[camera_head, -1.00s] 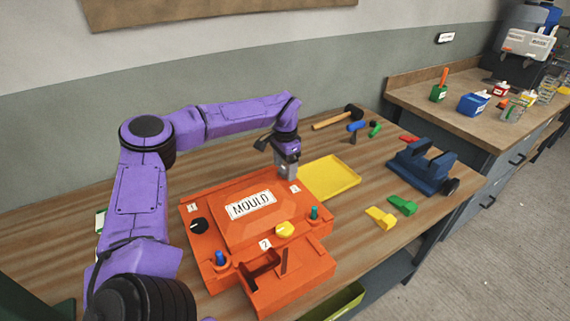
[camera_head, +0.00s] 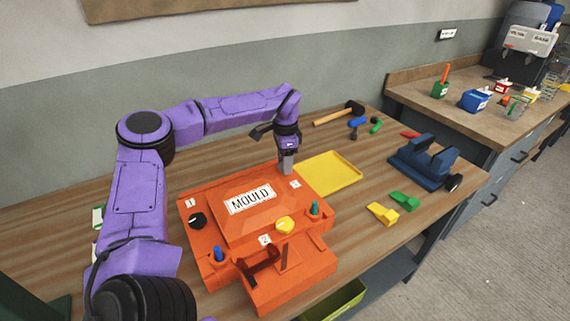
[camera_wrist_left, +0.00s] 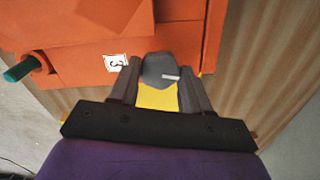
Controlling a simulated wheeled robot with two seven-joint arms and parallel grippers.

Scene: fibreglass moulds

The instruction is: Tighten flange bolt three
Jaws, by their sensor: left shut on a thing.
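The orange mould (camera_head: 222,225) lies on the wooden bench with a "MOULD" label on its raised top. My left gripper (camera_head: 286,168) points down at its far right corner, beside the label "3" (camera_head: 295,184). In the left wrist view the gripper (camera_wrist_left: 166,92) is shut on a dark grey knob (camera_wrist_left: 160,68), the bolt three knob, next to the label "3" (camera_wrist_left: 116,62). The fingers hide this knob in the head view. A black knob (camera_head: 197,220) sits by label 1 and a yellow knob (camera_head: 285,225) by label 2. My right gripper is not in view.
A yellow tray (camera_head: 335,172) lies just right of the mould. A blue vise (camera_head: 425,160), yellow and green clamps (camera_head: 382,213), and a hammer (camera_head: 340,115) lie further right and back.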

